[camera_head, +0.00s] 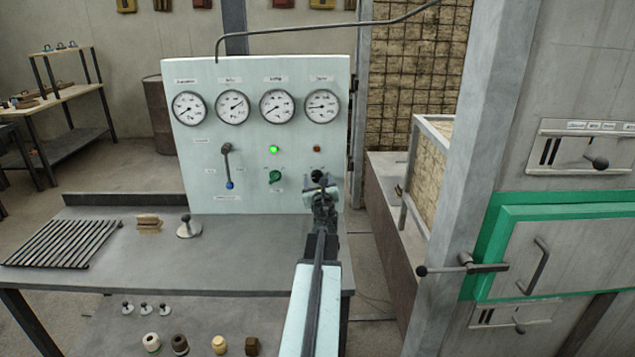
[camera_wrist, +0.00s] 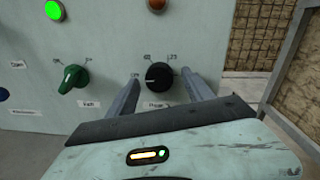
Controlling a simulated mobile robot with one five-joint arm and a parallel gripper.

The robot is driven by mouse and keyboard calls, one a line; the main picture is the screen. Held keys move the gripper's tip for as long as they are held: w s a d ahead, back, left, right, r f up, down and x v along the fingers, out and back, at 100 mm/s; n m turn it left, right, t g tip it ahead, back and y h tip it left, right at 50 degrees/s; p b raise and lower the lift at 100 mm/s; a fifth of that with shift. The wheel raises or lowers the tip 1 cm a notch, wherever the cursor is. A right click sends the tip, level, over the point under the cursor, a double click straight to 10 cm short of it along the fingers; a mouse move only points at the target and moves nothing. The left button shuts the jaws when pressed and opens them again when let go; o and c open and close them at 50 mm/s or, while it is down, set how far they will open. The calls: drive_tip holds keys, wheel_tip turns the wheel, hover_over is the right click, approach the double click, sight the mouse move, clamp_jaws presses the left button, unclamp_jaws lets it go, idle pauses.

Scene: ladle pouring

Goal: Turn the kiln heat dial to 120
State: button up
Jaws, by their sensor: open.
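The black round dial (camera_wrist: 158,76) is on the pale control panel (camera_head: 200,150), below an orange-brown lamp (camera_wrist: 157,4). Small numbers surround the dial, but I cannot read them surely or tell its exact setting. My gripper (camera_wrist: 158,92) is open, with one finger to the left of the dial and one to the right. In the wrist view, gaps show between the fingers and the dial. In the head view my gripper (camera_head: 320,188) is in front of the panel's lower right and hides most of the dial area.
A green knob (camera_wrist: 73,78) is left of the dial, under a lit green lamp (camera_head: 273,149). A lever with a blue end (camera_head: 229,185) is further left. Several gauges (camera_head: 277,107) line the panel's top. A grey bench (camera_head: 180,265) stands below. The kiln door (camera_head: 560,250) is right.

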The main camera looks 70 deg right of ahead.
clamp_jaws()
drive_tip(key=shift+m, duration=0.3)
drive_tip(key=m+b, duration=0.1)
drive_tip(key=m, duration=0.4)
drive_tip(key=shift+f, duration=0.1)
drive_tip(key=m, duration=0.7)
drive_tip(key=shift+h+b, duration=0.3)
drive_tip(key=shift+h, duration=0.1)
drive_tip(key=m, duration=0.6)
drive_tip(key=shift+w+a+g, duration=0.1)
drive_tip(key=shift+w+g, duration=0.05)
drive_tip(key=shift+g, duration=0.25)
drive_tip(key=m, duration=0.6)
drive_tip(key=shift+g, duration=0.4)
drive_tip(key=shift+m, duration=0.3)
